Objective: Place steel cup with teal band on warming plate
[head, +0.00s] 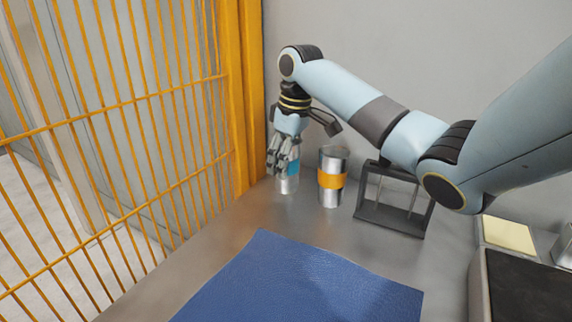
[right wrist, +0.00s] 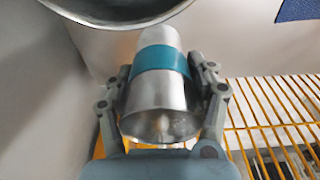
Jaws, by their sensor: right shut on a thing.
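The steel cup with the teal band (head: 287,185) is at the back left of the grey counter, upright or nearly so. Its base looks at or close to the counter; I cannot tell if it touches. My right gripper (head: 283,162) is shut on it from above, hiding its upper part. In the right wrist view the cup (right wrist: 160,95) sits between both fingers of the gripper (right wrist: 168,72), its teal band clear. I cannot identify the warming plate for certain; a dark flat panel (head: 530,292) in a grey frame is at the lower right. My left gripper is not in view.
A steel cup with an orange band (head: 331,180) stands close to the right of the held cup. A dark rack (head: 392,214) is further right. A cream square (head: 508,235) lies at the right. A blue mat (head: 305,285) covers the front. An orange barred fence (head: 120,130) borders the left.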

